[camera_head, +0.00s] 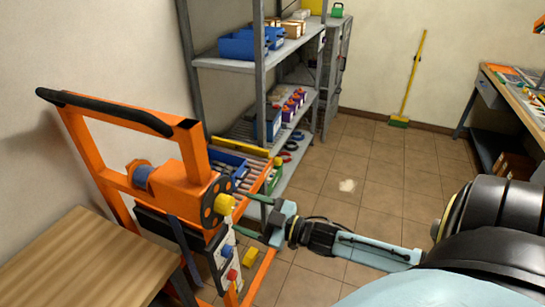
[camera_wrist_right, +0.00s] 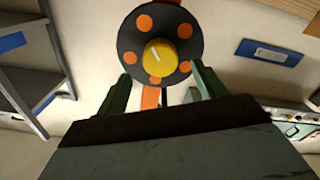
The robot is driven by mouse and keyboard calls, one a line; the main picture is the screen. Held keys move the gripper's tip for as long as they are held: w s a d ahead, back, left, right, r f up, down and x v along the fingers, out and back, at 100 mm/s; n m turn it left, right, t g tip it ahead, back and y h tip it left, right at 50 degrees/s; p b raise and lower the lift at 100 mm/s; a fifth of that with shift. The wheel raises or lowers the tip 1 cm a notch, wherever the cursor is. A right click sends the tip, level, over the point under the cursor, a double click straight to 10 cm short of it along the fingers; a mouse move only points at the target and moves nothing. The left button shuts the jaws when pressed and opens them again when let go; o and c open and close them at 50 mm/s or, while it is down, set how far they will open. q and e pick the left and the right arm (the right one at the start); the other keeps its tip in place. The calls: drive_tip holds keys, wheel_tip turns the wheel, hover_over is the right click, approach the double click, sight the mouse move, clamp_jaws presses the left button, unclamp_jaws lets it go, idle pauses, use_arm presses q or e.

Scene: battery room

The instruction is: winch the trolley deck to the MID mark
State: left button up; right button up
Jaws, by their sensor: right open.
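The orange trolley (camera_head: 88,152) stands at the left with a black-covered handle. Its winch wheel is a dark disc with orange spots (camera_head: 208,200), and a yellow knob (camera_head: 225,204) sticks out of it. In the right wrist view the yellow knob (camera_wrist_right: 160,57) carries a short pale line. The roller deck (camera_head: 257,176) is behind the winch. I cannot make out a MID mark. My right gripper (camera_head: 237,213) is open at the knob, its green fingers apart; in the wrist view they stand left and right, below the knob. I cannot tell whether they touch it. My left gripper is out of view.
A wooden top (camera_head: 90,262) is close at the lower left. Below the winch are a blue knob (camera_head: 227,250) and a red knob (camera_head: 232,274). A grey shelf rack (camera_head: 257,75) stands behind the trolley. The tiled floor (camera_head: 380,175) is open at the centre.

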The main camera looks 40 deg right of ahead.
drive_tip(key=v, duration=0.6)
drive_tip(key=shift+s+d, duration=0.15)
drive_tip(key=shift+s, duration=0.2)
idle(1.0)
drive_tip(key=s+d+f+m+g+h+b, duration=0.1)
drive_tip(key=s+f+m+g+h+b, duration=0.15)
drive_tip(key=f, duration=0.85)
drive_tip(key=s+d+f+m+g+h+b, duration=0.1)
drive_tip(key=s+d+f+g+h, duration=0.15)
drive_tip(key=f, duration=0.75)
drive_tip(key=s+d+f+m+g+h+b, duration=0.15)
drive_tip(key=s+f, duration=0.25)
drive_tip(key=f, duration=0.7)
drive_tip(key=s+a+f+m+g+b, duration=0.1)
drive_tip(key=s+a+f+g+b, duration=0.1)
drive_tip(key=s+a+f+g, duration=0.2)
drive_tip(key=s+a+f+g+b, duration=0.2)
drive_tip(key=s+a+f+g, duration=0.3)
drive_tip(key=s+a+f, duration=0.5)
drive_tip(key=s+f, duration=0.7)
drive_tip(key=s, duration=0.2)
drive_tip(key=shift+s+f+m, duration=0.25)
drive_tip(key=shift+f+m, duration=0.1)
drive_tip(key=shift+m, duration=0.05)
drive_tip(key=shift+a, duration=0.1)
